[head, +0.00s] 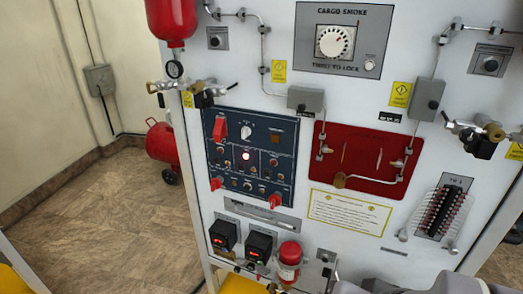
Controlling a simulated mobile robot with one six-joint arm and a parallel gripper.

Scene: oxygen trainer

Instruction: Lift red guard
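A dark blue control panel (232,160) is mounted on the left part of the white trainer front. A red guard (219,128) sits at the panel's upper left, beside a white knob (246,132). Two more red pieces show on the panel, one at the lower left (216,183) and one at the lower right (275,201). They are too small to tell whether they are guards too. I cannot clearly tell whether any of them is raised. My gripper is not in view. Grey parts at the bottom right edge may be my arm.
A red plate (365,158) with piping lies right of the panel. Brass valves (202,93) stick out at the upper left. A red tank (162,143) stands behind left. The left floor is largely clear.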

